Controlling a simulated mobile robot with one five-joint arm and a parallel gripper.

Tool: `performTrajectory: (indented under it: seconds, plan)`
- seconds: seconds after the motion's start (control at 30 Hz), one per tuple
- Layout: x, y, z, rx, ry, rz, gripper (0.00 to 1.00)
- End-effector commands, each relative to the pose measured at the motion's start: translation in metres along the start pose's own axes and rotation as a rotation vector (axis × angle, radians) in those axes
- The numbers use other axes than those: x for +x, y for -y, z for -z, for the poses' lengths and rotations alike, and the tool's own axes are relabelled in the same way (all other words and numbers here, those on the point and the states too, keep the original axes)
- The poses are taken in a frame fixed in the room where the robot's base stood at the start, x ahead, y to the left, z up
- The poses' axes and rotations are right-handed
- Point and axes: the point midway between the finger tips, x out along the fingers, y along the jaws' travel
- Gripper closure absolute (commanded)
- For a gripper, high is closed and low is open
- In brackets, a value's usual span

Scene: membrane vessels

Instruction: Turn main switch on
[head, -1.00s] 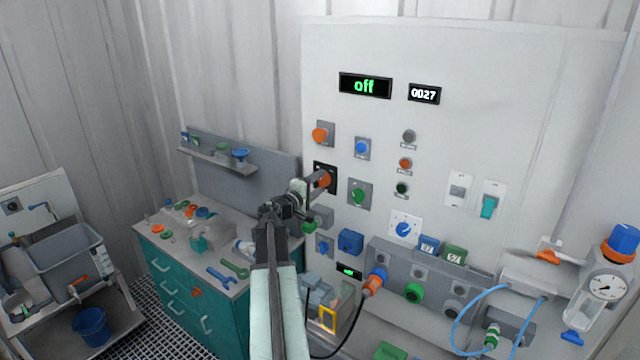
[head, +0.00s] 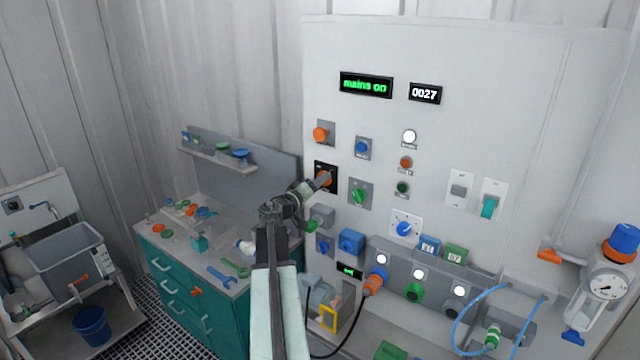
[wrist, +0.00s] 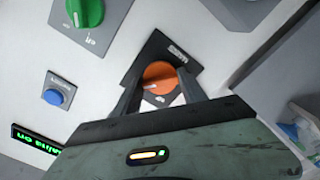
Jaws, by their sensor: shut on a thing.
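The main switch is an orange knob (wrist: 159,77) on a black square plate (wrist: 178,52) on the white panel. In the head view the orange knob (head: 324,179) is partly hidden by my gripper. My gripper (wrist: 160,92) is shut on the knob, one finger on each side of it. In the head view my gripper (head: 318,184) reaches up to the panel from the lower left. The display (head: 366,85) at the top of the panel reads "mains on" in green.
A counter display (head: 425,93) reads 0027. A white lamp (head: 409,136) is lit. A teal workbench (head: 190,290) stands at left.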

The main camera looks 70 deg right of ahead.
Motion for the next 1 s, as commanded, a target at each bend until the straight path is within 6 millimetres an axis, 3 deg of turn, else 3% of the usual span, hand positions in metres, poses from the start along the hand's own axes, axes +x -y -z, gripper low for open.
performTrajectory:
  seconds: [0.47,0.5,0.57,0.87,1.0]
  plan:
    - [0.0,0.0,-0.002,0.016,0.004,-0.001,0.91]
    - [0.0,0.0,-0.002,0.016,0.004,-0.001,0.43]
    - [0.0,0.0,-0.002,0.015,0.003,-0.001,0.29]
    - [0.0,-0.001,-0.001,0.013,0.001,-0.001,0.29]
    - [-0.009,-0.001,-0.001,0.013,0.001,-0.001,0.29]
